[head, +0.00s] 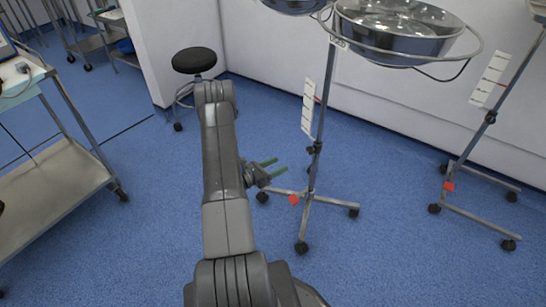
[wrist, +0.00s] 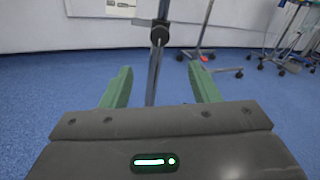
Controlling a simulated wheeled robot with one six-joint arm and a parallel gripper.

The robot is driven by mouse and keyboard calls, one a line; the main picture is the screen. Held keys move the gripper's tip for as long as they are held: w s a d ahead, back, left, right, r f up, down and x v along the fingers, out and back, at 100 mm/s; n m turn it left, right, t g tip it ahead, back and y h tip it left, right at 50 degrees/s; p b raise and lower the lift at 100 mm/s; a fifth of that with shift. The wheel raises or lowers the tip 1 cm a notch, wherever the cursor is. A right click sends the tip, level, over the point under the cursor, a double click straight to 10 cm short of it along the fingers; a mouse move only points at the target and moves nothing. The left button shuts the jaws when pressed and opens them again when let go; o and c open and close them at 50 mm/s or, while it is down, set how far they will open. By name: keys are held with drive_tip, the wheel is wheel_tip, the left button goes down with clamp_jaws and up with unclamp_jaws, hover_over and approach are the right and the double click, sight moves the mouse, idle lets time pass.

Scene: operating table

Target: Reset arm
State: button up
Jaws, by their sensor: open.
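My gripper (head: 272,168) has two green fingers and points right in the head view, beside the wheeled basin stand. In the wrist view my gripper (wrist: 161,88) shows its two green fingers spread wide apart, with nothing held between them. The stand's pole (wrist: 155,75) shows beyond the gap between the fingers. My grey arm reaches forward across the middle of the head view.
A basin stand (head: 316,150) on castors stands just right of my gripper, its metal bowl (head: 400,35) high up. Another wheeled stand (head: 468,160) is farther right. A black stool (head: 194,60) is behind my arm. A metal trolley (head: 50,178) stands left. Blue floor lies between.

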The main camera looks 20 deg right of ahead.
sight(308, 151)
drive_tip(key=b+x, duration=0.2)
drive_tip(key=x, duration=1.1)
drive_tip(key=shift+w+d+b, duration=0.15)
drive_tip(key=shift+d+b, duration=0.1)
drive_tip(key=shift+b, duration=0.1)
drive_tip(key=shift+d, duration=0.15)
